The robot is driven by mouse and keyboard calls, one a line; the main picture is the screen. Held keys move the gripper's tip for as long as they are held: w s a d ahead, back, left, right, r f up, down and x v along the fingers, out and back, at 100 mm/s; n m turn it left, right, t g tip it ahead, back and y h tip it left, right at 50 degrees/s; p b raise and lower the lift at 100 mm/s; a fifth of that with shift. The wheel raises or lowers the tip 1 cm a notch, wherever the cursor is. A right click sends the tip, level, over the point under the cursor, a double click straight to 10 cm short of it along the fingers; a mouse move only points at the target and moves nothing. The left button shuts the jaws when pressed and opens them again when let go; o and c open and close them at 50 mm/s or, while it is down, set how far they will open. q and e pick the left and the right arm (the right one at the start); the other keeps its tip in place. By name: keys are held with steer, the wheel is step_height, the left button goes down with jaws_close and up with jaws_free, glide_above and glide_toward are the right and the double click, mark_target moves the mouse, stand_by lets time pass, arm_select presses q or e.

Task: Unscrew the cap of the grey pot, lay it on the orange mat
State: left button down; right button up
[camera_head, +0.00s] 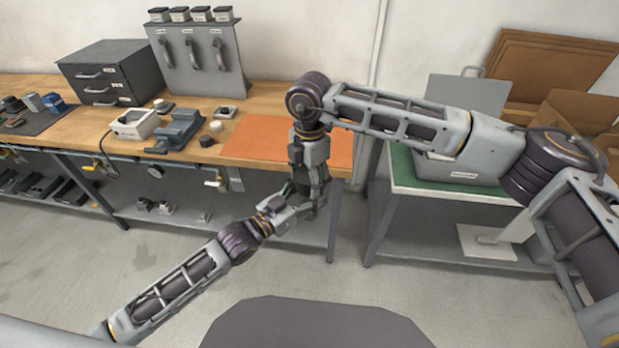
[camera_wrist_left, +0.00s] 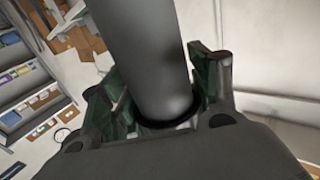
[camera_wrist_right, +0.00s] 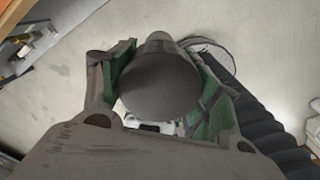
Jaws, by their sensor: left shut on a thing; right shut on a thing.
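The orange mat (camera_head: 265,142) lies bare on the workbench, partly hidden behind my right forearm and wrist. My left gripper (camera_head: 292,196) and right gripper (camera_head: 312,190) meet in the air before the bench, the right one pointing down from above. In the left wrist view my left gripper (camera_wrist_left: 168,100) is shut on a smooth dark grey cylinder, the grey pot (camera_wrist_left: 140,55). In the right wrist view my right gripper (camera_wrist_right: 160,95) is shut around a dark round piece, seemingly the cap (camera_wrist_right: 158,85). Whether cap and pot are still joined is hidden by the fingers.
The wooden workbench (camera_head: 255,100) carries a grey vise-like block (camera_head: 178,130), a white box (camera_head: 135,123), small round pieces and a drawer cabinet (camera_head: 105,72). A green-topped table (camera_head: 405,178) stands to the right. Open floor lies below the grippers.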

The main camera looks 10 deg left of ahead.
steer(key=shift+c, duration=0.2)
steer(key=shift+n, duration=2)
steer(key=shift+s+a, duration=0.1)
steer(key=o, duration=1.1)
steer(key=shift+r, duration=2.3)
